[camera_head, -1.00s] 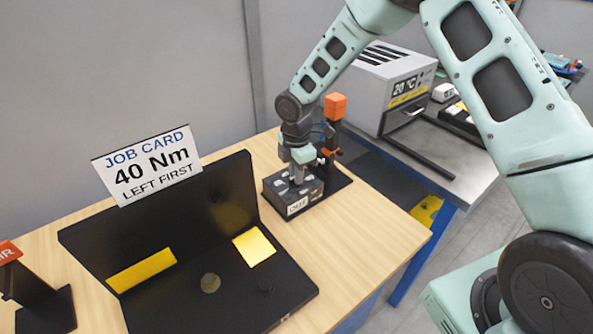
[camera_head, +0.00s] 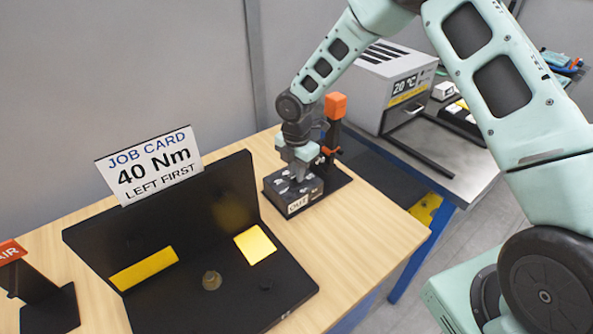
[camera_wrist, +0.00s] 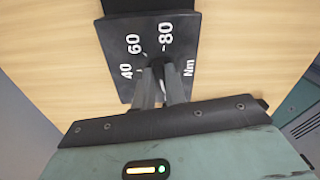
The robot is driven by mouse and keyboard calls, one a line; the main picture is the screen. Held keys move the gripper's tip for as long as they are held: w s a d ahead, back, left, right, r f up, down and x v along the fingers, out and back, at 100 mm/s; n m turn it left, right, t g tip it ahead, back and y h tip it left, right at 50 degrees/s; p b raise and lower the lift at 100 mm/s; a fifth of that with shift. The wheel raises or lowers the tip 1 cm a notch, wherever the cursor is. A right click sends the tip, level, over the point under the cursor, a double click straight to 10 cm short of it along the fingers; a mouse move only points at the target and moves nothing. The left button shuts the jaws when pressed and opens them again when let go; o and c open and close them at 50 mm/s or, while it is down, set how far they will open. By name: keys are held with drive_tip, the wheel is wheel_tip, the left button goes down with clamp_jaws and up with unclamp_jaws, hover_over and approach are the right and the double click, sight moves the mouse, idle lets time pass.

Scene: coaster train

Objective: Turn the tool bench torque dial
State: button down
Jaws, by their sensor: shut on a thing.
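The torque dial plate (camera_wrist: 188,25) is a dark square marked 40, 60, 80 and Nm, seen in the wrist view. A small dark knob (camera_wrist: 157,63) stands at its middle, largely hidden between my fingertips. My gripper (camera_wrist: 160,85) is shut on the knob. In the head view my gripper (camera_head: 297,175) reaches down onto the dark dial box (camera_head: 308,195), which bears a label reading OUT. The knob itself is hidden by the fingers there. A job card (camera_head: 150,168) reads 40 Nm, LEFT FIRST.
A black fixture (camera_head: 195,290) with yellow pads stands left of the dial box. An orange-topped post (camera_head: 335,107) stands close behind my gripper. A stand with a red AIR sign (camera_head: 12,252) is far left. The wooden bench (camera_head: 365,240) is clear at the front right.

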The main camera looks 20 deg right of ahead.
drive_tip(key=c, duration=1.4)
unclamp_jaws()
drive_tip(key=shift+c, duration=0.2)
wheel_tip(320, 180, up, 18)
drive_tip(key=b, duration=0.3)
drive_tip(key=shift+f, duration=0.25)
drive_tip(key=s+a+m+b, duration=0.1)
drive_tip(key=s+a+m, duration=0.25)
drive_tip(key=s, duration=0.55)
drive_tip(key=s+a+m+b, duration=0.1)
drive_tip(key=s+a+m, duration=0.3)
drive_tip(key=s, duration=0.5)
drive_tip(key=s+f+m, duration=0.2)
drive_tip(key=s+m, duration=0.6)
drive_tip(key=s, duration=0.8)
drive_tip(key=shift+d+y, duration=0.3)
drive_tip(key=shift+d, duration=0.05)
